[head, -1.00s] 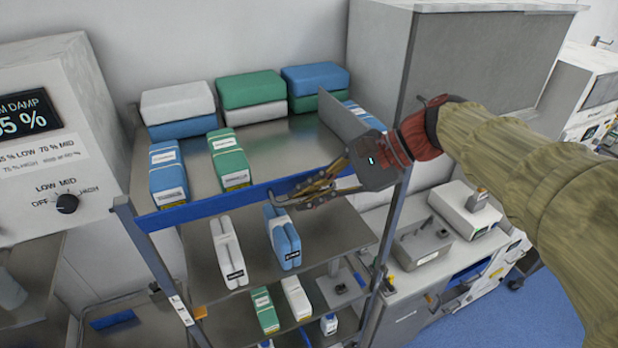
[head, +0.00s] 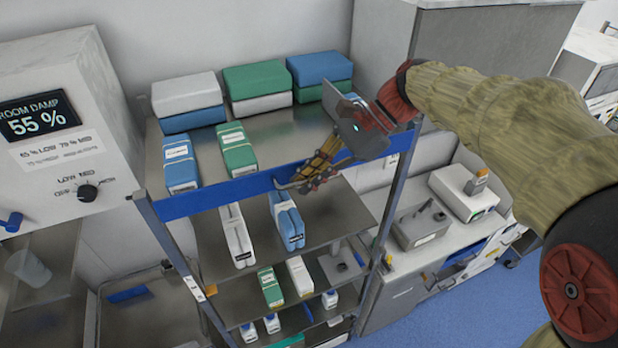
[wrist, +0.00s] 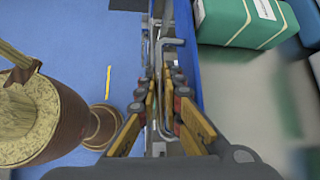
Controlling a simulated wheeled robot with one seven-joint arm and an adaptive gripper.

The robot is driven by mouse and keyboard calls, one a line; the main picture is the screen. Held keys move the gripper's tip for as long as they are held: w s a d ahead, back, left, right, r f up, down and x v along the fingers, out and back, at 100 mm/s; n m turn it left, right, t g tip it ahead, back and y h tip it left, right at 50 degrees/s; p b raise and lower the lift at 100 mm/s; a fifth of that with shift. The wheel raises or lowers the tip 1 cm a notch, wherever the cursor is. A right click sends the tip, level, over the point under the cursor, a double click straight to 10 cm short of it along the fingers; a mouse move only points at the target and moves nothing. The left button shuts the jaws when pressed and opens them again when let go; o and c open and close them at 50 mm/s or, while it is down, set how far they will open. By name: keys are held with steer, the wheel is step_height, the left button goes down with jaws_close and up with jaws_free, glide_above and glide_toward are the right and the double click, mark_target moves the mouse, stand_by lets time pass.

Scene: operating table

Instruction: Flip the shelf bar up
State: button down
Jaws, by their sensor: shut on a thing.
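The blue shelf bar (head: 222,195) runs along the front edge of the top shelf in the head view. In the wrist view the bar (wrist: 188,75) runs lengthwise just right of the fingers. A bent metal handle (wrist: 171,42) stands out from the bar, between my finger tips. My gripper (head: 297,187) is at the right part of the bar's front. In the wrist view my gripper (wrist: 164,90) is shut on the handle. The fingers hide part of the handle, and my gripper covers part of the bar in the head view.
Several packs, including a green pack (head: 236,150) and a blue pack (head: 180,168), stand on the top shelf behind the bar. More packs stand on the lower shelves. A humidity panel (head: 45,120) is at left. A grey cabinet (head: 470,60) stands behind my arm.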

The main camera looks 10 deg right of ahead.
steer(key=c, duration=2.2)
jaws_free()
steer(key=v, duration=1.2)
steer(key=s+d+f+n+t+h, duration=0.4)
steer(key=s+f+n+t+h, duration=0.4)
steer(key=s+f+n, duration=0.85)
step_height(320, 180, down, 33)
steer(key=m+g+h+b, duration=0.1)
steer(key=m+b, duration=0.1)
steer(key=b, duration=3.3)
steer(key=shift+s+d+f, duration=0.25)
steer(key=shift+s, duration=0.2)
